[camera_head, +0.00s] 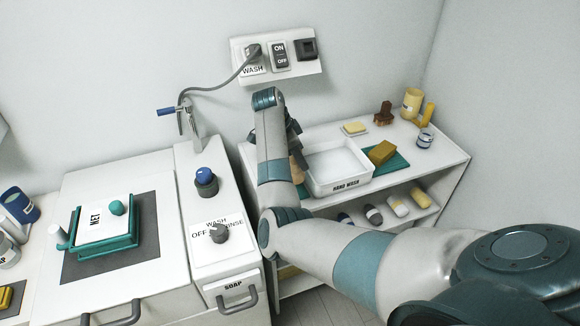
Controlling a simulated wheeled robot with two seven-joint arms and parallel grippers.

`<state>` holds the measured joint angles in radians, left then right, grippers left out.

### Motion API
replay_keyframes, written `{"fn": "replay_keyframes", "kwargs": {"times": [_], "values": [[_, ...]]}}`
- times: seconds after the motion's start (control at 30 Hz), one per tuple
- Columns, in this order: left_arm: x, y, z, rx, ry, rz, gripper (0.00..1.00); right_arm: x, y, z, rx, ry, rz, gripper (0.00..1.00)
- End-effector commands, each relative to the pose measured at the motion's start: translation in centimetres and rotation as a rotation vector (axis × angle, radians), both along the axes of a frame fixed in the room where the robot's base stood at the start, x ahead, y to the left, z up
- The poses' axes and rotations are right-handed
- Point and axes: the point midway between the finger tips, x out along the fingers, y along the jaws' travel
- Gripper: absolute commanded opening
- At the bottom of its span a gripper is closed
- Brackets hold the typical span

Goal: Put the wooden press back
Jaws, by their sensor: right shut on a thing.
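My right arm reaches in from the lower right and bends up over the left end of the white shelf unit (440,160). My right gripper (296,148) points down behind my forearm, partly hidden by it. It is shut on a tan, wooden-looking piece (298,163), which appears to be the wooden press. Only a narrow part of this piece shows, just left of the white hand wash basin (345,186). I cannot tell whether it touches the shelf top. My left gripper is not in view.
A teal mat with a tan block (382,152) lies right of the basin. A dark brown carved piece (384,114), a yellow bar on a dish (354,128), a jar (424,139) and yellow containers (412,102) stand behind. A washer counter (185,165) stands left, close to my forearm.

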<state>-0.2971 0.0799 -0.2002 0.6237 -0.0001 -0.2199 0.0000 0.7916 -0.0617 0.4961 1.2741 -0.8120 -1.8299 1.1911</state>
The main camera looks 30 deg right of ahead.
Motion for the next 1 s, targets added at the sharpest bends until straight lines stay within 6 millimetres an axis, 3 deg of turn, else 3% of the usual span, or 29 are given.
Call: {"fn": "replay_keyframes", "kwargs": {"times": [0.3,0.67,1.0], "values": [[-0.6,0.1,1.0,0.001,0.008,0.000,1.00,2.2,2.0,-1.7,0.001,0.000,0.000,0.00],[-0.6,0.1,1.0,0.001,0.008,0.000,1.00,2.2,2.0,-1.9,0.000,0.000,0.000,0.00],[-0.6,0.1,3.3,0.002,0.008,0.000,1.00,2.1,2.0,-4.6,0.000,0.001,0.001,0.00]]}}
